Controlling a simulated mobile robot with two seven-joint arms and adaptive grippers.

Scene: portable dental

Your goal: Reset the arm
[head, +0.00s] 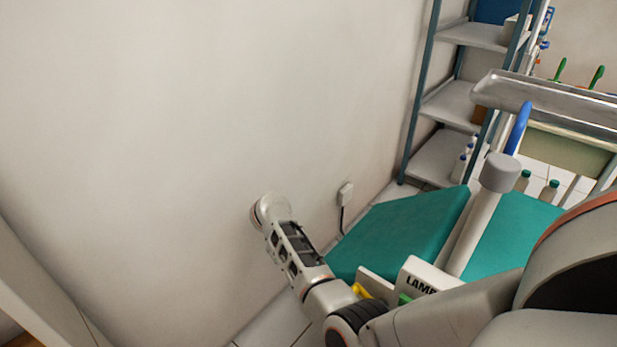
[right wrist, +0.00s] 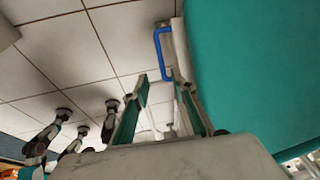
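In the head view an arm of mine comes in from the lower right and its far end (head: 270,210) is near the plain wall. I cannot make out gripper fingers there. The right wrist view shows my right gripper (right wrist: 157,82), its two fingers apart with floor tiles visible between them and nothing held. A blue curved handle (right wrist: 160,52) stands just beyond the fingertips, apparently apart from them. The teal padded chair (right wrist: 250,75) is close on the right of that view. My left gripper is in neither view.
The teal chair (head: 405,232) lies beside my arm in the head view, with a white box lettered "LAMP" (head: 425,278) near it. A metal tray (head: 550,100) and a shelf rack (head: 455,105) stand at upper right. The wall (head: 200,100) fills the left.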

